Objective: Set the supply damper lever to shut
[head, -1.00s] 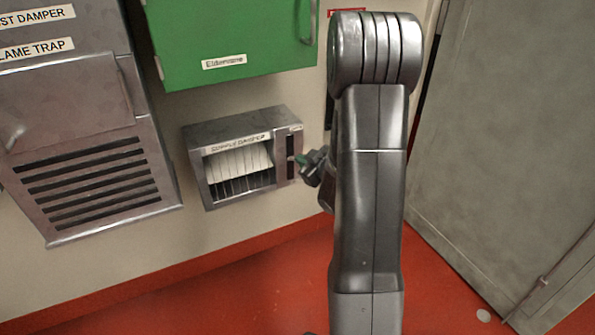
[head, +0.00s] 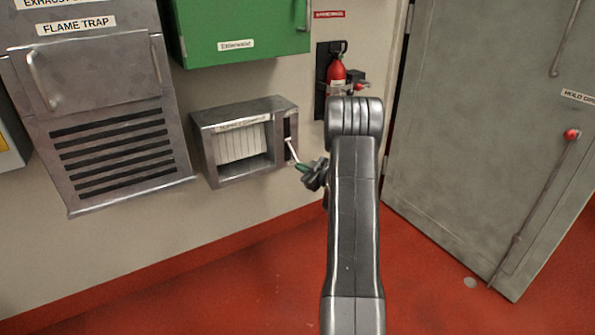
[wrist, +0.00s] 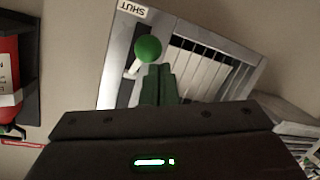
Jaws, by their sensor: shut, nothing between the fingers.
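The supply damper (head: 205,158) is a grey wall box with white slats. On its right side is a dark slot, with a pale lever (head: 292,150) sloping down and outward. The lever's green ball knob (wrist: 148,48) is clear in the wrist view, near the slot end with the SHUT label (wrist: 131,9). My gripper (wrist: 158,70) is shut and empty, its dark green fingers right beside the knob. In the head view my gripper (head: 306,169) is at the lever's outer end; whether it touches the knob I cannot tell.
A red fire extinguisher (head: 337,73) hangs right of the damper. A green cabinet (head: 240,30) is above it, and the flame trap (head: 95,75) is to the left. A grey door (head: 480,130) stands at the right. The red floor in front is clear.

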